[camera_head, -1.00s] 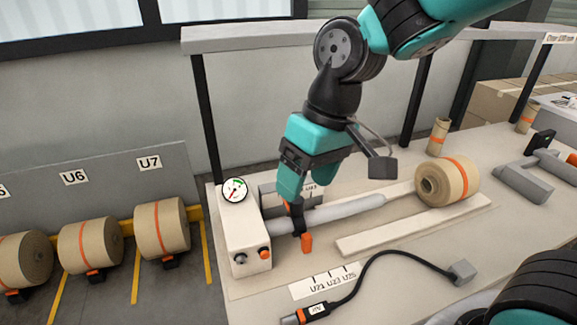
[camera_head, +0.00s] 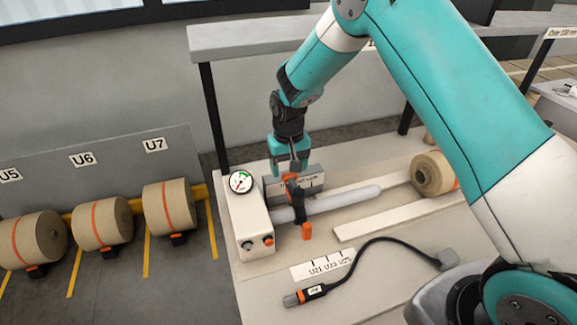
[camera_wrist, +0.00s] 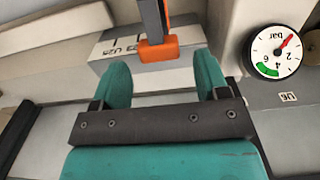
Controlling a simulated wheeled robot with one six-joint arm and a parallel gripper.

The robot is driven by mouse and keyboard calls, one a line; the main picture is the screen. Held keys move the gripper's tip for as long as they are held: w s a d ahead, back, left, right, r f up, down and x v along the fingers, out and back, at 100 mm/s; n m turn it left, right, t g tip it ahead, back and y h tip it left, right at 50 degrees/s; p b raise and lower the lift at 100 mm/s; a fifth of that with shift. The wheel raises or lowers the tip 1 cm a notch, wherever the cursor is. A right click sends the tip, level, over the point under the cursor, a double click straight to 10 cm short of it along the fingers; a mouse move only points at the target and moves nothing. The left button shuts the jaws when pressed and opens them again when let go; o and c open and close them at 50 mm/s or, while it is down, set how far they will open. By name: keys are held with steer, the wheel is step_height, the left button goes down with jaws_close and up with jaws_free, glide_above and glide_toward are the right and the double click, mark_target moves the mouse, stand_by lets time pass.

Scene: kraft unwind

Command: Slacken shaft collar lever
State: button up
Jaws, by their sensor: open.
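A dark shaft collar (camera_head: 294,197) sits around the pale grey shaft (camera_head: 350,197), close to the white box. An orange lever (camera_head: 307,231) hangs from the collar's front, and a smaller orange part shows at its top. My gripper (camera_head: 292,166) is open and empty, pointing down just above and behind the collar. In the wrist view, my gripper's teal fingers (camera_wrist: 163,72) stand wide apart. An orange end (camera_wrist: 157,50) on a dark bar lies in the gap between them, apart from both fingers. The fingertips are partly hidden in the head view.
A white box (camera_head: 246,222) with a pressure gauge (camera_head: 241,181) stands left of the collar; the gauge also shows in the wrist view (camera_wrist: 275,52). A kraft roll (camera_head: 434,174) is at the shaft's right. A black cable (camera_head: 385,241) lies in front.

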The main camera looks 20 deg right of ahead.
steer(key=shift+f, duration=0.95)
jaws_close()
